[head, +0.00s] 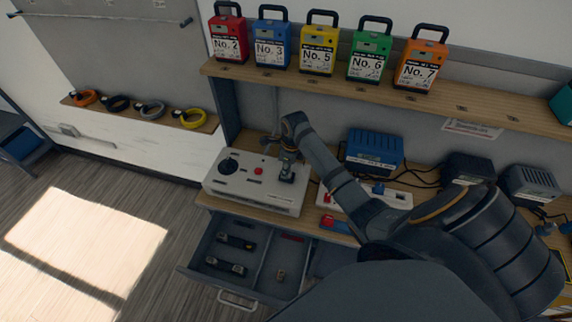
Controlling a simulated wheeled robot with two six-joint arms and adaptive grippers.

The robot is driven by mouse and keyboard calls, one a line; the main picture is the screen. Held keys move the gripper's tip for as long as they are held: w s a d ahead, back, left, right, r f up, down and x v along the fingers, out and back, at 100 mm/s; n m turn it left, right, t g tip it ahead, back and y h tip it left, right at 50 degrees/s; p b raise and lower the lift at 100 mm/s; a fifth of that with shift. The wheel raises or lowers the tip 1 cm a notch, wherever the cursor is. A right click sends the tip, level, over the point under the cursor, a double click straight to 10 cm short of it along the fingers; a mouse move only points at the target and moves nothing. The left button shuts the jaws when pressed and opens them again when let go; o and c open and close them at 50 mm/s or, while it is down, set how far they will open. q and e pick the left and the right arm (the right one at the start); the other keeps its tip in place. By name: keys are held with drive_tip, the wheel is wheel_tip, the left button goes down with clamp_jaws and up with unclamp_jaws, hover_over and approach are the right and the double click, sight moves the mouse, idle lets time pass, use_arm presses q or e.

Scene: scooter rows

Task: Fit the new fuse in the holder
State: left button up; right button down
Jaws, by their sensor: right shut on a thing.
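My right gripper (287,172) points down over the right part of a light grey box (225,190) on the bench. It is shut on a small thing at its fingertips. The thing is too small and too covered to tell whether it is the fuse. The box has a black round knob (228,165) and a red button (258,170) on top. The fuse holder cannot be made out; the gripper covers that side of the box. My left gripper is out of view.
A blue unit (374,150) and dark grey units (468,169) with cables stand behind my right arm. Several coloured numbered cases line the shelf (300,80) above.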

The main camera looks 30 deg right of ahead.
drive_tip(key=shift+f, duration=0.1)
drive_tip(key=c, duration=1.2)
unclamp_jaws()
drive_tip(key=shift+f, duration=0.1)
drive_tip(key=shift+o, duration=0.2)
wheel_tip(320, 180, up, 12)
drive_tip(key=s, duration=0.1)
drive_tip(key=shift+d, duration=0.45)
drive_tip(key=shift+f, duration=0.1)
